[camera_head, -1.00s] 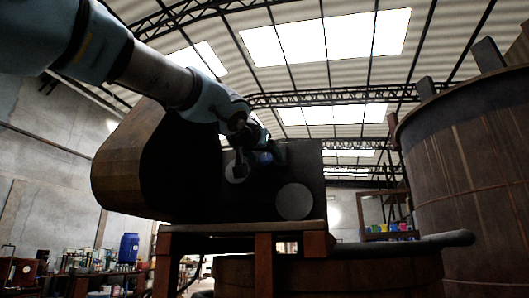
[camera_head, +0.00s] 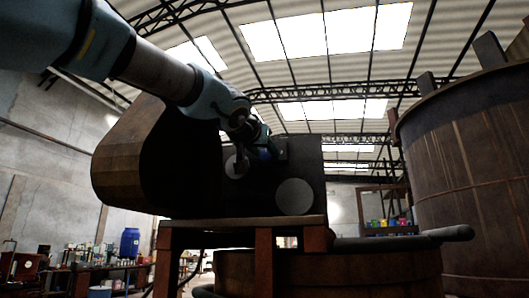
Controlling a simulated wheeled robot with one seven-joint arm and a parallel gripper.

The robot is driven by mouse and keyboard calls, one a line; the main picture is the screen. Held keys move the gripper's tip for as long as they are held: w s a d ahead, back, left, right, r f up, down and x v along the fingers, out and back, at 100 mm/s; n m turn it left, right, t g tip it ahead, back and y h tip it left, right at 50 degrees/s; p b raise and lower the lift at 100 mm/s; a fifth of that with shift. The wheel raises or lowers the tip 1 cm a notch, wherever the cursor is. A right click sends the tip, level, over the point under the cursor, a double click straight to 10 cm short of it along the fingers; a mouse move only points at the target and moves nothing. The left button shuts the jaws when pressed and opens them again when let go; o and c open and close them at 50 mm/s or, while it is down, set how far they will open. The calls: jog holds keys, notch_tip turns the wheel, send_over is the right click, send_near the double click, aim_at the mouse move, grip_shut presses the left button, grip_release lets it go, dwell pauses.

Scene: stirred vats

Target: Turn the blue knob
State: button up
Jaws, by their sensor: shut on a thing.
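The blue knob (camera_head: 265,155) shows as a small blue patch on the dark front panel (camera_head: 250,192) of a wooden-cased machine. My gripper (camera_head: 263,150) is at the knob and shut on it. The fingers are dark against the panel and cover most of the knob, so its turned angle cannot be told. My arm reaches in from the upper left. A pale round disc (camera_head: 236,166) is on the panel left of the knob, and a larger grey disc (camera_head: 294,197) is lower right.
The machine stands on a wooden frame (camera_head: 240,232). A large wooden vat (camera_head: 465,170) stands close on the right, and a lower vat (camera_head: 340,270) is under the frame's right side. A blue barrel (camera_head: 130,242) and cluttered benches stand at the far left.

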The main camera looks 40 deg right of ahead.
jog(key=shift+f+b, duration=0.1)
jog(key=shift+b, duration=0.25)
grip_shut()
jog(key=n+b, duration=0.2)
jog(key=b, duration=0.1)
jog(key=shift+f+n, duration=0.2)
jog(key=shift+n, duration=0.2)
jog(key=n+b, duration=0.4)
jog(key=shift+w+n+b, duration=0.1)
jog(key=shift+n+b, duration=0.2)
jog(key=shift+b, duration=0.1)
jog(key=n+b, duration=0.2)
jog(key=n, duration=0.1)
jog(key=shift+r, duration=0.1)
jog(key=shift+r+n+b, duration=0.1)
jog(key=shift+n+b, duration=0.6)
jog(key=shift+n, duration=1)
jog(key=shift+a, duration=0.1)
jog(key=o, duration=1.2)
grip_release()
